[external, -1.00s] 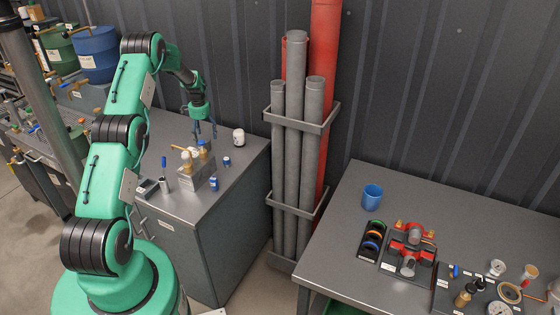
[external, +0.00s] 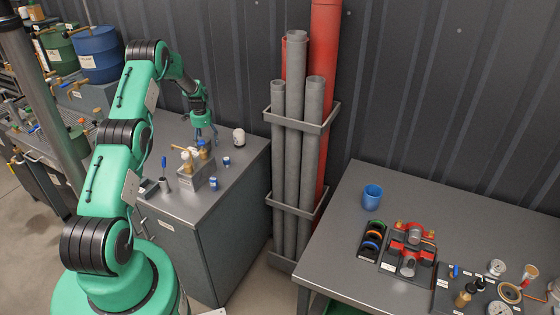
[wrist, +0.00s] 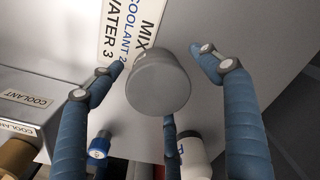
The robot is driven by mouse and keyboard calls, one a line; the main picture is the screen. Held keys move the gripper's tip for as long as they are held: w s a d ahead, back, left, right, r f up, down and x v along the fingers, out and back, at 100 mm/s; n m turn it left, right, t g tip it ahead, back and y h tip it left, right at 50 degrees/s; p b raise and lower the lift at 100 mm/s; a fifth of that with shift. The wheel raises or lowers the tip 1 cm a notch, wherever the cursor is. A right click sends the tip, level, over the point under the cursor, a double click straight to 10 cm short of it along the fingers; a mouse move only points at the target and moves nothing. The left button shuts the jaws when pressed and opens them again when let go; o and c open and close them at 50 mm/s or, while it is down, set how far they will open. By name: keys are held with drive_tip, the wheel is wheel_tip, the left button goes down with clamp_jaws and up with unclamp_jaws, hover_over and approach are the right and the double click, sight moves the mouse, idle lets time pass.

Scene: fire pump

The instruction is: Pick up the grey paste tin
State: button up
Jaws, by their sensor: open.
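The grey paste tin (wrist: 158,84) is a plain round grey cylinder in the wrist view, seen from above its lid. It lies in the space between the spread blue fingers of my gripper (wrist: 162,66). The fingers are open, and gaps show between the left and right fingertips and the tin. A third finger shows below the tin, partly hidden by it. In the external view my gripper (external: 205,136) points down over the back of the left bench; I cannot make out the tin there.
A white jar (external: 239,137) and a small blue-capped container (external: 227,161) stand right of my gripper on the bench. A grey holder with bottles (external: 198,177) is in front. A mixing sign (wrist: 128,35) lies beside the tin. Grey pipes (external: 295,150) stand beyond the bench's right side.

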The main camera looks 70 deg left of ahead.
drive_tip(key=c, duration=1.5)
drive_tip(key=shift+r, duration=0.1)
drive_tip(key=shift+c, duration=0.2)
drive_tip(key=shift+r, duration=4.95)
